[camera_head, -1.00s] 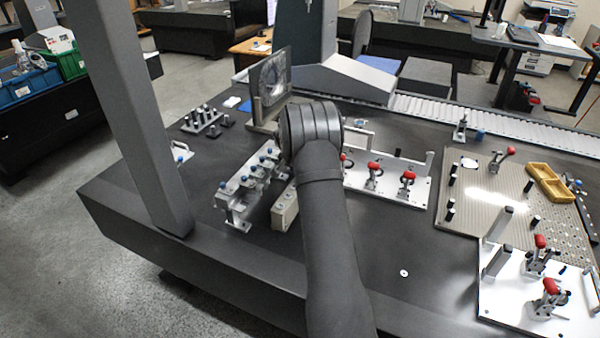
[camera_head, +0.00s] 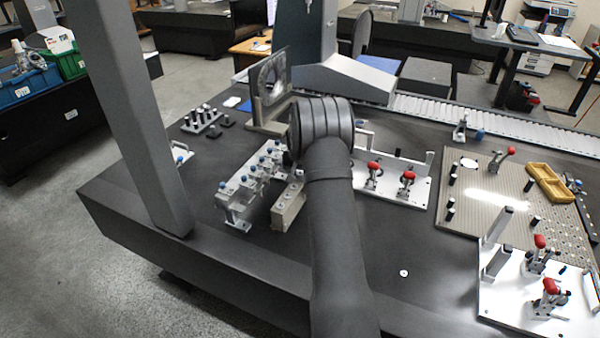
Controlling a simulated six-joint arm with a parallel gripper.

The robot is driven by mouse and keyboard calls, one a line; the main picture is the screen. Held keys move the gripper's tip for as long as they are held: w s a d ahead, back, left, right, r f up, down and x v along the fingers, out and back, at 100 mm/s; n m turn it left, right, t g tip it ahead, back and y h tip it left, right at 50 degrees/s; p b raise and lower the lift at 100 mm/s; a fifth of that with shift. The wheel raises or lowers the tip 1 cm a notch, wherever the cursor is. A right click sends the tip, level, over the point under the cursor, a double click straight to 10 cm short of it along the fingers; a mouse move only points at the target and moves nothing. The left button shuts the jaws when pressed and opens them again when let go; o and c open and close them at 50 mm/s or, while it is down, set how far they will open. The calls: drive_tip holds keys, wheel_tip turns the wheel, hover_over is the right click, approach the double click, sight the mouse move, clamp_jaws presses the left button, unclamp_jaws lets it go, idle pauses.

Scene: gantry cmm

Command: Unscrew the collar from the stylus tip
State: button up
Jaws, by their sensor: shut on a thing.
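My arm (camera_head: 335,220) reaches from the bottom edge up over the dark table, and its thick rounded joint (camera_head: 322,125) blocks the view behind it. My gripper is hidden behind this arm, so its jaws and anything in them do not show. I cannot make out the collar or the stylus tip. A silver rack (camera_head: 238,198) with several blue-topped pieces (camera_head: 248,182) stands just left of my arm. A beige block (camera_head: 288,208) stands between the rack and my arm.
A white plate (camera_head: 412,192) with red-handled clamps lies right of my arm, partly hidden by it. A framed panel (camera_head: 268,88) stands behind. A grey gantry column (camera_head: 135,120) rises at left. Bare table (camera_head: 430,250) lies at right, with a small white disc (camera_head: 404,273).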

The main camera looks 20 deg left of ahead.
drive_tip(key=shift+d+f+n, duration=0.15)
drive_tip(key=shift+d+n, duration=0.15)
drive_tip(key=shift+d, duration=0.05)
drive_tip(key=n+y, duration=0.1)
drive_tip(key=n, duration=0.2)
drive_tip(key=shift+g, duration=0.4)
drive_tip(key=shift+a+n, duration=0.15)
drive_tip(key=shift+n, duration=0.65)
drive_tip(key=shift+c, duration=0.2)
drive_tip(key=shift+y, duration=0.3)
drive_tip(key=shift+a+n+g+y, duration=0.1)
drive_tip(key=shift+n+g+y, duration=0.45)
drive_tip(key=shift+n, duration=1.25)
drive_tip(key=shift+r, duration=0.45)
drive_tip(key=shift+r, duration=2.2)
